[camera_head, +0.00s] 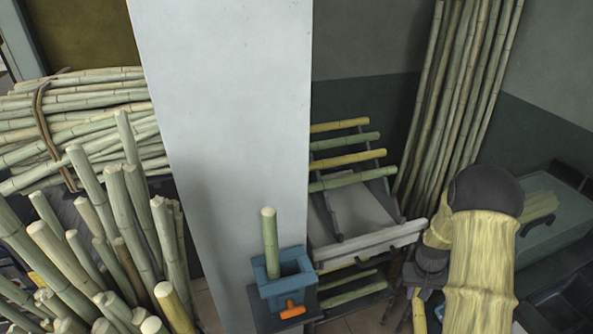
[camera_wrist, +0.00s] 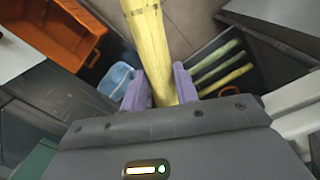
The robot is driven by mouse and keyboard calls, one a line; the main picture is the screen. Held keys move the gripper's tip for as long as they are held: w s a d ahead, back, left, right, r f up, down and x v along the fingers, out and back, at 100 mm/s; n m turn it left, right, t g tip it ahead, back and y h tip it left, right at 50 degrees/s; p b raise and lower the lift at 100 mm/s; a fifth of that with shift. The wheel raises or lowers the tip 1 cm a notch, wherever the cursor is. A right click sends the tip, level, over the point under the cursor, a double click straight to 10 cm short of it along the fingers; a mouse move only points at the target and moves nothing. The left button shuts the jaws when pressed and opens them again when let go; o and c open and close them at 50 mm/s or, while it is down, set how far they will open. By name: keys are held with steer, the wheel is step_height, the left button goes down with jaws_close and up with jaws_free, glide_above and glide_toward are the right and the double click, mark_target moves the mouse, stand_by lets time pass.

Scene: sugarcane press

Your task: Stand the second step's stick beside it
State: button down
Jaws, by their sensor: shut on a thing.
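My gripper (camera_wrist: 160,88) is shut on a yellow cane stick (camera_wrist: 152,45), with a lilac finger on each side in the wrist view. The stick runs up out of the top edge there. In the head view part of the yellow stick (camera_head: 418,313) shows low at the right, under my wrist. A green stick (camera_head: 270,240) stands upright in a blue square holder (camera_head: 262,273) with an orange handle (camera_head: 292,309), at the lower middle. The held stick is apart from the holder, to its right. The stepped rack (camera_head: 330,205) bears yellow and green sticks (camera_head: 348,159) lying across it.
A white pillar (camera_head: 235,110) stands behind the holder. Many upright canes (camera_head: 125,215) crowd the left, with a tied bundle (camera_head: 90,110) behind. Tall canes (camera_head: 460,90) lean in the back corner. An orange crate (camera_wrist: 50,30) shows in the wrist view.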

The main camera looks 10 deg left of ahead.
steer(key=s+a+r+n+t+y+p, duration=0.1)
steer(key=s+a+r+n+y+p, duration=0.1)
steer(key=a+r+n+p, duration=0.4)
steer(key=s+a+r+n+t+y+p, duration=0.1)
steer(key=s+a+r+n+y+p, duration=0.15)
steer(key=a, duration=0.55)
steer(key=s+a+r+n+t+y+p, duration=0.1)
steer(key=a+r+n+y+p, duration=0.2)
steer(key=a+n, duration=0.35)
steer(key=a+r+n+g+y+p, duration=0.2)
steer(key=a+r+g+y+p, duration=0.1)
steer(key=r, duration=0.6)
steer(key=a+r+n+g+y+p, duration=0.3)
steer(key=a+r+p, duration=0.3)
steer(key=r, duration=0.4)
steer(key=a+r+n+g+y+p, duration=0.3)
steer(key=a+r+g+p, duration=0.1)
steer(key=r, duration=0.6)
steer(key=shift+w+a+g+p, duration=0.2)
steer(key=shift+a+g+p, duration=0.15)
steer(key=shift+g+p, duration=0.45)
steer(key=shift+f, duration=0.1)
step_height(320, 180, down, 14)
steer(key=b, duration=1.1)
steer(key=shift+f+b, duration=0.25)
steer(key=shift+b, duration=0.05)
